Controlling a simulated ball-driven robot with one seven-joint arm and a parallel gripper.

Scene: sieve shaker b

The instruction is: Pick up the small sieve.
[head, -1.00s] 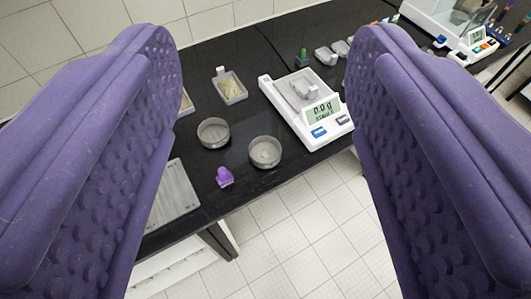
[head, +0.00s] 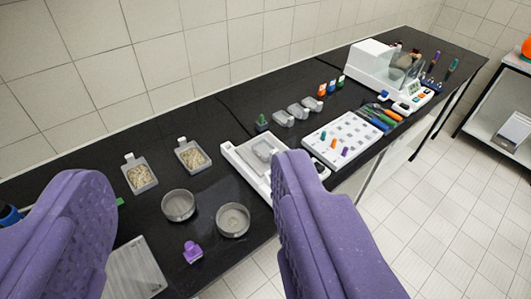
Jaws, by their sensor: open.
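Two round grey metal dishes stand on the black bench in the head view. One is a round sieve or pan (head: 178,205); the other, to its right and nearer the front edge, is a second round sieve or pan (head: 232,220). They look alike in size, and I cannot tell which is the small sieve. Both stand apart from each other. My gripper (head: 188,168) has two purple padded fingers, wide apart and empty. The dishes show in the gap between the fingers, beyond them. The right finger hides part of the white scale.
On the black bench (head: 215,120) are two trays of grainy material (head: 140,174) (head: 192,156), a purple object (head: 193,252), a grey plate (head: 135,270), a white scale (head: 240,150), a white rack (head: 345,140) and a boxed balance (head: 375,65). A tiled wall stands behind.

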